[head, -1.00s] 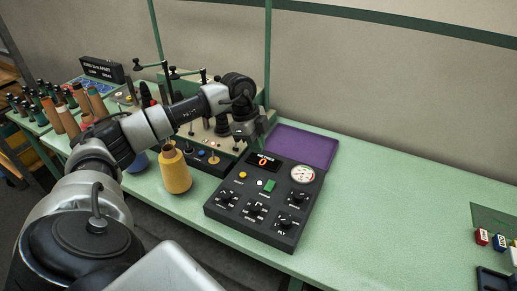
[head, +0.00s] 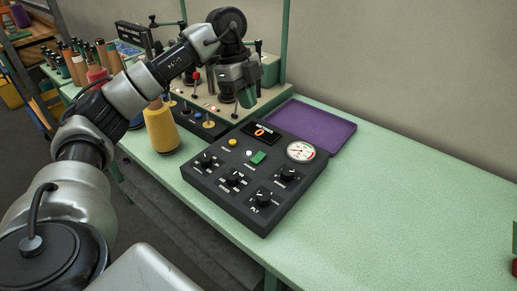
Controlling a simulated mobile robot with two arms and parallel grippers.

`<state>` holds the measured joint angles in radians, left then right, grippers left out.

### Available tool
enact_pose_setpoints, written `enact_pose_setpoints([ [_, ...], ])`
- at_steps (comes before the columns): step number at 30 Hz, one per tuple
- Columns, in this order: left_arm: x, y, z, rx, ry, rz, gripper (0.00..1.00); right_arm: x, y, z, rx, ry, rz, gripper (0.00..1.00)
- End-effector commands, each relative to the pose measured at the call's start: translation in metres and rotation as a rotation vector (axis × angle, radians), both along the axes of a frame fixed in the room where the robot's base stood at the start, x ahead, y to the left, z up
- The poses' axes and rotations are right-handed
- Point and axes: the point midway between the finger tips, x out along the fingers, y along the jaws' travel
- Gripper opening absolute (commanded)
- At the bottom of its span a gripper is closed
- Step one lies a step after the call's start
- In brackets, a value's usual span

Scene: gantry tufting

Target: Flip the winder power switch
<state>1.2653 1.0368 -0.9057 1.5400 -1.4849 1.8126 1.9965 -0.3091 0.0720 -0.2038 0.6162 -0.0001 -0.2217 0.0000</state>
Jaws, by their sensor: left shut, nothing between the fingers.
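My left gripper (head: 246,98) points down beside the cream-topped, green-sided machine (head: 270,72), just beyond the black control box. Its fingers are shut and hold nothing. The control box (head: 230,187) lies on the green table, with a lit display (head: 261,132), a round gauge (head: 300,152), several black knobs and a green rocker switch (head: 258,158). The gripper is above and behind the display, apart from the rocker. I cannot read a label that marks the winder power switch. My right gripper is not in view.
A yellow thread cone (head: 161,130) stands left of the box. A purple tray (head: 312,127) lies behind it. Several other cones stand at the far left, near a dark sign (head: 133,36).

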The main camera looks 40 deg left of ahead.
Motion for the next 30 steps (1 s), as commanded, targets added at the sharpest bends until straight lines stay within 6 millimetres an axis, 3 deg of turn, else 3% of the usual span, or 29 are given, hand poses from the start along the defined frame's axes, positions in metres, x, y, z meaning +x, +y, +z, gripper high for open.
enact_pose_setpoints([
  [8,0.000,-0.003,-0.010,0.000,0.002,0.000,0.00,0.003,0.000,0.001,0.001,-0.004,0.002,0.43],
  [14,0.000,-0.013,-0.043,0.001,0.006,0.000,0.00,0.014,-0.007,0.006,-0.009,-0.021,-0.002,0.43],
  [22,0.001,-0.030,-0.098,0.000,0.004,0.000,0.00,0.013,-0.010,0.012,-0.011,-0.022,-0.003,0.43],
  [30,0.006,-0.029,-0.131,0.000,0.002,0.002,0.00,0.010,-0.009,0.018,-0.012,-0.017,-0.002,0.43],
])
